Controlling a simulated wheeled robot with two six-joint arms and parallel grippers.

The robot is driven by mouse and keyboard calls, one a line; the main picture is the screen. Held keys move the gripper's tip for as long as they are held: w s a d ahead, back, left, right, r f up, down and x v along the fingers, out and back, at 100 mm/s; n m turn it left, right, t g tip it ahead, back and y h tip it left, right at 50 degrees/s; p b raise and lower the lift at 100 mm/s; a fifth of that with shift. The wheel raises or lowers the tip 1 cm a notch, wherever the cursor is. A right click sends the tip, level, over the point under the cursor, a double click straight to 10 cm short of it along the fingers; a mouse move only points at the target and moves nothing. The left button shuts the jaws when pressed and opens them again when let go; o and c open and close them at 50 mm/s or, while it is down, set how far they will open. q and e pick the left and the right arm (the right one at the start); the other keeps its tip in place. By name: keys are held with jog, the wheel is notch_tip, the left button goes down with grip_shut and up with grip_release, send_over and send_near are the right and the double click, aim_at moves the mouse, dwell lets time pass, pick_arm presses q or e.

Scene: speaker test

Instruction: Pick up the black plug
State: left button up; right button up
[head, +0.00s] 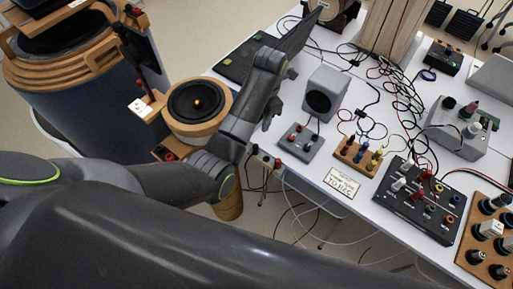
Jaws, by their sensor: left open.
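My left arm comes in from the left and bends over the table's near left corner. My left gripper (272,118) is open, beside the grey speaker box (326,94) and above the small grey terminal box (300,143). Its fingers are partly hidden by my own arm, and I see nothing held in it. A small black plug-like piece (361,114) lies among the cables right of the speaker box. Several dark plugs and knobs show on the other boxes, so I cannot tell for sure which is the black plug. My right gripper is not in view.
The white table (310,172) holds a wooden terminal block (358,156), a black panel (418,200) and a label card (342,182). Tangled cables (395,85) cover its middle. A round wooden speaker (222,124) and a large blue drum (95,110) stand at left.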

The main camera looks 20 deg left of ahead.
pick_arm(q)
jog(key=b, duration=0.3)
send_near(256, 145)
jog(key=f, duration=0.4)
jog(key=shift+s+a+f, duration=0.2)
jog(key=shift+a+f, duration=0.1)
jog(key=shift+s+f+p, duration=0.1)
jog(key=shift+f+p, duration=0.2)
jog(key=shift+f, duration=0.55)
jog(key=f, duration=0.3)
jog(key=shift+s+a+f, duration=0.15)
jog(key=shift+s+f, duration=0.05)
jog(key=shift+s, duration=0.05)
jog(key=shift+f, duration=0.45)
jog(key=shift+c, duration=0.9)
grip_shut()
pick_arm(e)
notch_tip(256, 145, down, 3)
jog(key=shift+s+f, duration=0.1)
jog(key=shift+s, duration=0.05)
pick_arm(q)
jog(key=shift+r, duration=0.15)
